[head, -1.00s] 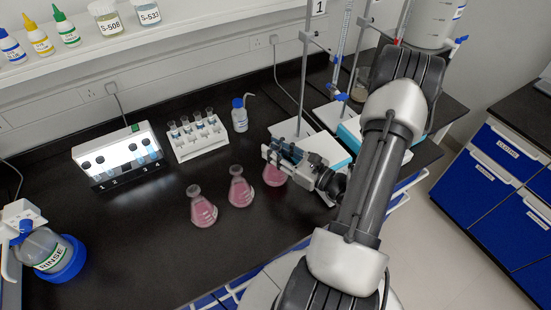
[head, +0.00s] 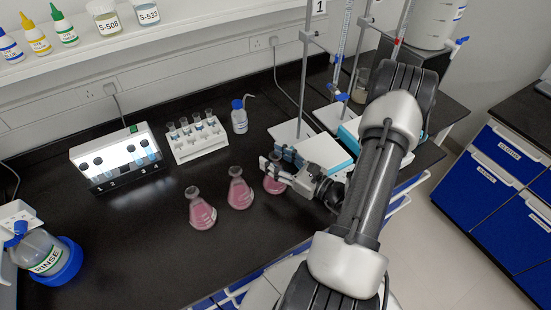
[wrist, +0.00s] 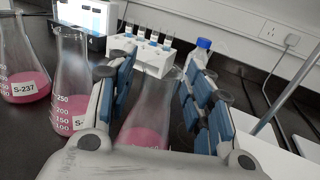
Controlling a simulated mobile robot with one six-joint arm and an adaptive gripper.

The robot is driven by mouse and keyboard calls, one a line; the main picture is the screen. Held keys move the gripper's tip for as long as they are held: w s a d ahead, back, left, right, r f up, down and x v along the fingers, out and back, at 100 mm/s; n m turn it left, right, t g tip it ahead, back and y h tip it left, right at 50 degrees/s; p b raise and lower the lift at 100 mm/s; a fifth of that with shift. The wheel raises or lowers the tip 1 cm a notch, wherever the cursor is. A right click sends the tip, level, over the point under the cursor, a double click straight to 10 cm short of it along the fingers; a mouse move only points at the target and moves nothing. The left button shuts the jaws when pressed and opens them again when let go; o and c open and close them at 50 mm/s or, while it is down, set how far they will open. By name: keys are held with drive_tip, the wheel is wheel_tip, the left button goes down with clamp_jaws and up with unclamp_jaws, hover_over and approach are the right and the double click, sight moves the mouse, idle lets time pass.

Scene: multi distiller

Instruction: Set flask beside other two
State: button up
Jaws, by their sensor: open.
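Three conical flasks of pink liquid stand upright in a row on the black bench: a left flask (head: 202,213), a middle flask (head: 240,194) and a right flask (head: 273,186). My gripper (head: 274,164) is at the right flask and partly hides it in the head view. In the wrist view the right flask (wrist: 150,112) stands between my open fingers (wrist: 157,85), and gaps show beside it. The middle flask (wrist: 72,90) is just left of the left finger, and the left flask (wrist: 22,75) is farther left, labelled S-237.
A white rack of tubes (head: 200,144), a lit box (head: 118,158) and a blue-capped bottle (head: 239,119) stand behind. The bench left of the flasks is clear.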

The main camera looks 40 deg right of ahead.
drive_tip(key=shift+r, duration=0.15)
drive_tip(key=shift+s+d, duration=0.1)
drive_tip(key=shift+s, duration=0.15)
drive_tip(key=s+d+p, duration=0.1)
drive_tip(key=s+p, duration=0.1)
drive_tip(key=s, duration=0.9)
drive_tip(key=shift+s+d, duration=0.2)
drive_tip(key=shift+d, duration=0.1)
